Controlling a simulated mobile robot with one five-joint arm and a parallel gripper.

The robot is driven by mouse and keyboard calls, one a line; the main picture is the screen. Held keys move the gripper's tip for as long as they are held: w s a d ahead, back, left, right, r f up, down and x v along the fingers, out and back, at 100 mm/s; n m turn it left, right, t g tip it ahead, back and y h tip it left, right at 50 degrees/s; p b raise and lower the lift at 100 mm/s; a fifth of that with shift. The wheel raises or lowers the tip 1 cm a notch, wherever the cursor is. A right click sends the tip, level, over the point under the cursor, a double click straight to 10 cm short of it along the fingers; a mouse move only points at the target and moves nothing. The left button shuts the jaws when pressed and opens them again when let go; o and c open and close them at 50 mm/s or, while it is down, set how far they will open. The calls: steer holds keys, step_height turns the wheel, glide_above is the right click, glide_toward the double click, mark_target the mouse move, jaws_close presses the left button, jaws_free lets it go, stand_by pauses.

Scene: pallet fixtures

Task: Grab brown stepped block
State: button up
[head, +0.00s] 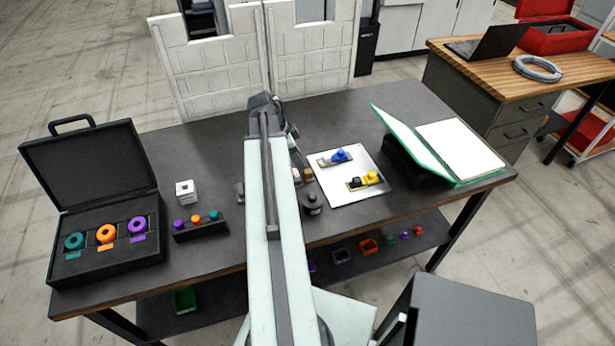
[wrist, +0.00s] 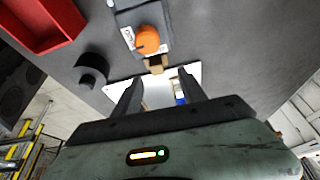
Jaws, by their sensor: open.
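The brown stepped block (wrist: 156,64) shows in the wrist view just beyond my fingertips, in line with the gap between them. A small brown piece (head: 308,174), which looks like the same block, stands on the dark table right of my arm in the head view. My gripper (wrist: 158,80) is open, with nothing seen held between its fingers. Whether the fingers reach around the block is unclear. In the head view my arm mostly hides the gripper.
A device with an orange knob (wrist: 147,40) lies close beside the block. A black cylinder (wrist: 92,69) and a red bin (wrist: 40,22) are left of it. A white sheet (head: 345,196) with blue- and yellow-topped fixtures lies right. An open black case (head: 150,245) stands left.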

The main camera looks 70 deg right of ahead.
mark_target(307, 171)
steer(key=b+x, duration=0.4)
steer(key=x, duration=0.1)
steer(key=b+x, duration=0.2)
steer(key=shift+s+a+f, duration=0.25)
steer(key=shift+s, duration=0.1)
steer(key=shift+r, duration=0.2)
jaws_close()
